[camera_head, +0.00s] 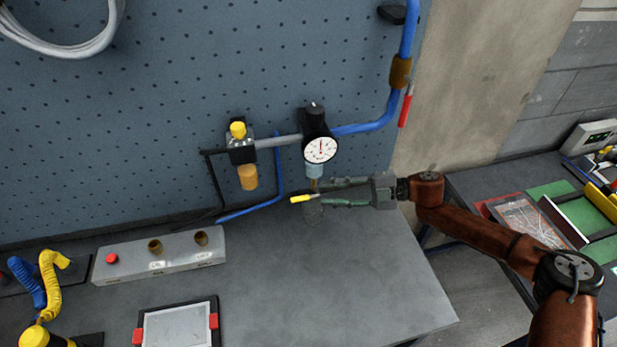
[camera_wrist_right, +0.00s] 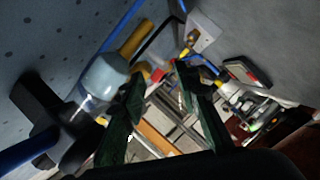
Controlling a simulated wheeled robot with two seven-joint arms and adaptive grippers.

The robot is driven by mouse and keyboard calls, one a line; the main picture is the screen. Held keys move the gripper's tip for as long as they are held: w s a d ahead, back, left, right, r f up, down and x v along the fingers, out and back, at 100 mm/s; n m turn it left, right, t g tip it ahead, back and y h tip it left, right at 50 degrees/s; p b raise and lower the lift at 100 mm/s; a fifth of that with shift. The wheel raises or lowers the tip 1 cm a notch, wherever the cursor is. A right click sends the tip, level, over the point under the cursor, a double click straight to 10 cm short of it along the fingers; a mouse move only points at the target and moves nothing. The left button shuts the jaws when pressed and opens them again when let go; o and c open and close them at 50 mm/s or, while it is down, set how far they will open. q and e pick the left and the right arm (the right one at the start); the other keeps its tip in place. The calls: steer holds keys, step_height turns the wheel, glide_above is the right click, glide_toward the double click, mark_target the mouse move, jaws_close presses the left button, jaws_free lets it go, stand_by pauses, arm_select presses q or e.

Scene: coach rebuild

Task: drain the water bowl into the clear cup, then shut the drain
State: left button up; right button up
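The water bowl (camera_head: 314,171) is pale blue and hangs under the black regulator with the round gauge. It also shows at the left of the right wrist view (camera_wrist_right: 102,76). A yellow-tipped lever (camera_head: 302,198) sits below it, near my fingertips. A faint, see-through grey shape, apparently the clear cup (camera_head: 314,215), stands below the bowl; its contents cannot be made out. My right gripper (camera_head: 320,194) comes in from the right, just below the bowl. Its green fingers (camera_wrist_right: 158,75) are apart with no clear grip on anything. My left gripper is out of view.
An amber bowl (camera_head: 247,177) with a yellow knob above hangs to the left. A grey block (camera_head: 160,256) with a red button and a framed tablet (camera_head: 178,326) lie on the bench. The bench's front right is clear. Blue pipe (camera_head: 377,121) runs up the wall.

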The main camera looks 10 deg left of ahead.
mark_target(306, 199)
steer(key=shift+a+f, duration=0.1)
steer(key=shift+f, duration=0.15)
steer(key=s+a, duration=0.1)
steer(key=a, duration=0.1)
steer(key=s+a, duration=0.2)
steer(key=shift+a+r, duration=0.15)
steer(key=shift+a, duration=0.05)
steer(key=shift+w+a+f, duration=0.25)
steer(key=shift+a+f, duration=0.05)
steer(key=shift+a, duration=0.25)
steer(key=shift+w+a+f, duration=0.2)
steer(key=shift+a+f, duration=0.05)
steer(key=shift+a, duration=0.3)
steer(key=shift+w+a+f, duration=0.4)
steer(key=shift+w, duration=0.2)
steer(key=shift+s+r, duration=0.3)
steer(key=shift+s, duration=0.25)
steer(key=shift+w+f, duration=0.25)
steer(key=shift+w, duration=0.1)
steer(key=c, duration=0.3)
steer(key=shift+s+r, duration=0.15)
steer(key=shift+s, duration=0.05)
steer(key=c, duration=0.3)
steer(key=shift+c, duration=0.9)
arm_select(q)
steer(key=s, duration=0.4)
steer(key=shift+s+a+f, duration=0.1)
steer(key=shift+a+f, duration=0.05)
arm_select(e)
jaws_close()
